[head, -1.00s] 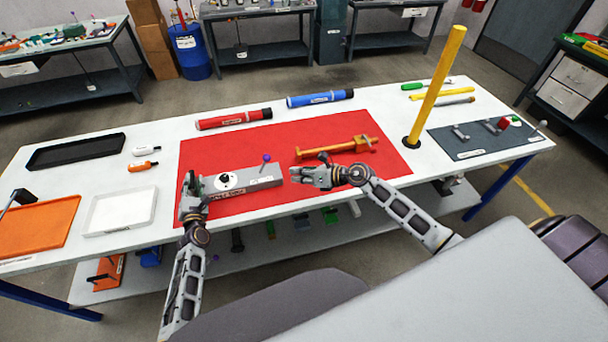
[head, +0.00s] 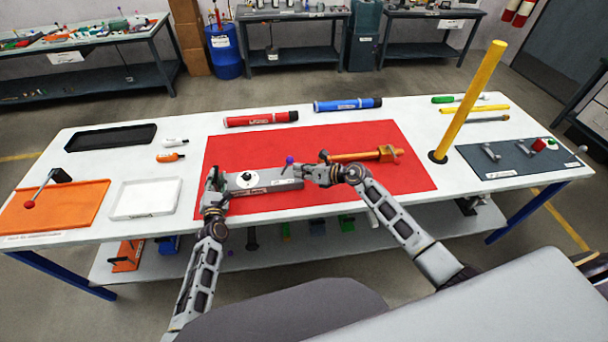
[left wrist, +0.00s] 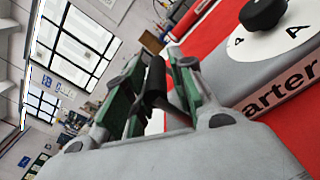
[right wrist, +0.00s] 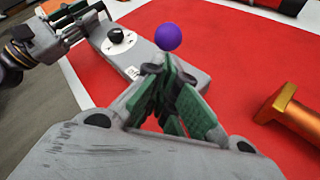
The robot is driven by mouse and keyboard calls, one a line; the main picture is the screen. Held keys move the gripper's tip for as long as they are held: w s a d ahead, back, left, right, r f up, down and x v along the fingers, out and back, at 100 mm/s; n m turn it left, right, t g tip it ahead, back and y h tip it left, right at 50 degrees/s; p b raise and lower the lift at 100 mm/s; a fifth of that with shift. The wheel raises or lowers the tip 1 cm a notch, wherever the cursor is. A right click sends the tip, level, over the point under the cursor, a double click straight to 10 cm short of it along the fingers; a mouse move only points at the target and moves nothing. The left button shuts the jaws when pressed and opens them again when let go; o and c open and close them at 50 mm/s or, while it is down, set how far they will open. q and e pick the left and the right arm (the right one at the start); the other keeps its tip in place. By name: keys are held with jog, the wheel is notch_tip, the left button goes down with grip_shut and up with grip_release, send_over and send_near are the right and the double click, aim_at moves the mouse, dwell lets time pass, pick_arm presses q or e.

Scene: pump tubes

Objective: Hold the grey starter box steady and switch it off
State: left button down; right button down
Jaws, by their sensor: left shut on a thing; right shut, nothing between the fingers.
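The grey starter box (head: 270,186) lies on the red mat (head: 410,180). It carries a black knob on a white dial (head: 247,179), which also shows in the left wrist view (left wrist: 263,12). A lever with a purple ball (head: 289,160) stands near its right end. My left gripper (head: 212,181) is shut at the left end of the box; a dark piece shows between its green pads, and the exact grip is partly hidden. My right gripper (head: 306,173) is shut and empty beside the lever. In the right wrist view its fingertips are close to the purple ball (right wrist: 168,37); contact cannot be told.
An orange tool (head: 365,155) lies on the mat just behind and right of my right gripper. Red (head: 260,119) and blue (head: 347,104) tubes lie behind the mat. A tall yellow post (head: 468,100) stands at the right. A white tray (head: 145,213) is at the left.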

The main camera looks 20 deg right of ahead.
jog(key=shift+w, duration=0.15)
jog(key=shift+a+r+n+h, duration=0.3)
jog(key=shift+a+r+h, duration=0.15)
jog(key=shift+h, duration=0.05)
dwell(1.0)
jog(key=shift+w+a+r+n+g+h, duration=0.1)
jog(key=shift+a+r+n+g+h, duration=0.2)
jog(key=shift+a+h, duration=0.25)
jog(key=shift+w+a+r+n+g+h, duration=0.1)
jog(key=shift+a+r+n+g+h, duration=0.1)
jog(key=shift+a+r+g+h, duration=0.25)
jog(key=shift+w+a+r+n+h, duration=0.15)
jog(key=shift+a+n+h, duration=0.25)
jog(key=shift+a+h, duration=0.65)
jog(key=shift+a+r+n+g+h, duration=0.15)
jog(key=shift+a+n+g+h, duration=0.2)
jog(key=shift+a+h, duration=0.45)
jog(key=shift+d, duration=0.1)
jog(key=shift+r, duration=0.25)
jog(key=shift+r, duration=0.45)
